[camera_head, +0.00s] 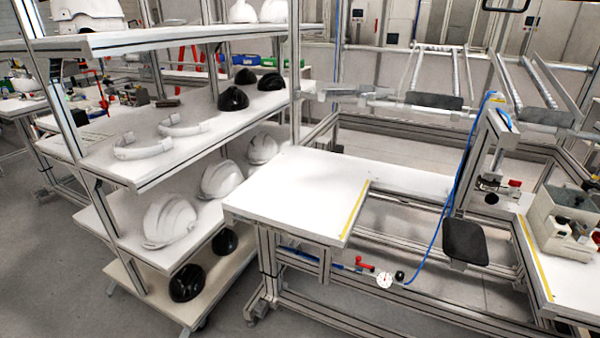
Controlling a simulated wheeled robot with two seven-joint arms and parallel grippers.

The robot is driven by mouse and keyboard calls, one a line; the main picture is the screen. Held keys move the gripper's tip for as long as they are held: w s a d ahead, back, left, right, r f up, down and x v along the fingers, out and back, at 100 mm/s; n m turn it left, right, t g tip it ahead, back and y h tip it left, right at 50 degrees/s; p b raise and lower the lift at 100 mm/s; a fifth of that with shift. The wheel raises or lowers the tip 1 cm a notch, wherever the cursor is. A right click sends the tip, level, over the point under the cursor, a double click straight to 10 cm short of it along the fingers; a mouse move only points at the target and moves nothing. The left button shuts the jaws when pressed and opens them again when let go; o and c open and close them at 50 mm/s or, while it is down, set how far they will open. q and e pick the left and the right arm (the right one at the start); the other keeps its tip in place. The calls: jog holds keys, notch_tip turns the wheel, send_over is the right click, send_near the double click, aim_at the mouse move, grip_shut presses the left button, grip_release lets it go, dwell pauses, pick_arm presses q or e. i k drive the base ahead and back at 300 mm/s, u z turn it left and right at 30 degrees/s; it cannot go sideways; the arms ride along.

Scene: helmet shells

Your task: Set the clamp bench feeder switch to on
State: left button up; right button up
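The white-topped bench (290,195) with an aluminium frame stands right of the shelf rack. A small clamp device with a red part (515,183) sits on its right side, beside an upright post (487,150). Under the front edge are a red-handled lever (364,265), a round white gauge (384,280) and a black knob (400,275) joined to a blue hose (450,200). Sloping feeder rails (460,75) rise behind the bench. I cannot tell which part is the feeder switch or how it is set. Neither of my grippers is in view.
A shelf rack (190,37) with white and black helmet shells (170,220) stands at the left. A grey bin of parts (565,220) stands on the right table. A dark pad (465,240) sticks out between the bench tops. The left floor (60,265) is clear.

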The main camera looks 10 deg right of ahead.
aim_at(561, 220)
jog(key=z, duration=3)
